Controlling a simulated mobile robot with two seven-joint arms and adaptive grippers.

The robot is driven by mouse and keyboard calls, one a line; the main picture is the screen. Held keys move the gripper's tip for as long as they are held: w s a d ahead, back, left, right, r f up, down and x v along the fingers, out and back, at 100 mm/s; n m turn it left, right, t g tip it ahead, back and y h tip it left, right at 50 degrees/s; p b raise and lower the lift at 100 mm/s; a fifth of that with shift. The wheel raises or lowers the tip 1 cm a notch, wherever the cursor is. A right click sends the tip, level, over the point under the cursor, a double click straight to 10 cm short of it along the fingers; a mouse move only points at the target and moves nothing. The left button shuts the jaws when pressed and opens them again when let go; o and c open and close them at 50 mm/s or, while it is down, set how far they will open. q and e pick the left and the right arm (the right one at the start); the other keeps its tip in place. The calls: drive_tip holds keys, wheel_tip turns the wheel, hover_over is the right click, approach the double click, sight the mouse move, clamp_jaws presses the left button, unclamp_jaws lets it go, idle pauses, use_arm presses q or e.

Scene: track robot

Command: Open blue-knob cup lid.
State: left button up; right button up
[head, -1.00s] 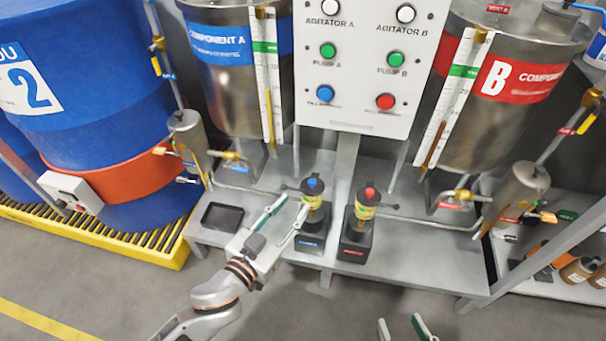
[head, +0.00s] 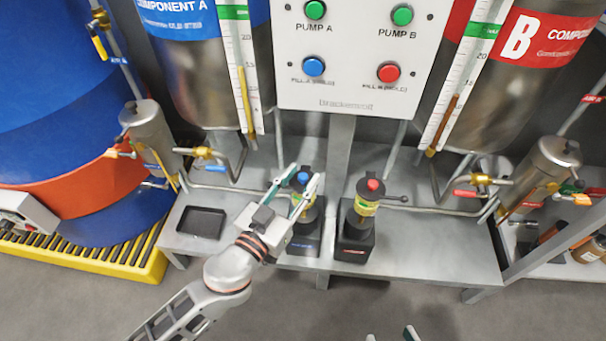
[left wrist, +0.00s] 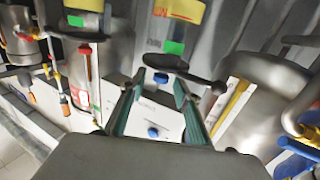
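The blue-knob cup (head: 307,212) has a yellow label and a dark lid with a blue knob (head: 303,178) on top. It stands upright on a black base. My left gripper (head: 304,175) is open, its fingers either side of the knob in the head view. In the left wrist view, the cup appears inverted; its dark lid (left wrist: 168,64) and blue knob (left wrist: 161,77) lie at the open fingertips (left wrist: 159,80). I cannot tell whether the fingers touch the lid. My right gripper (head: 391,336) shows only its separated fingertips at the bottom edge.
A similar red-knob cup (head: 366,205) stands close to the right, with a side lever. The control panel (head: 345,95) hangs above and behind. A black tray (head: 201,222) lies left on the grey bench (head: 430,255). Pipes and valves run behind.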

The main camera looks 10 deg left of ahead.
use_arm(q)
drive_tip(key=shift+x, duration=0.75)
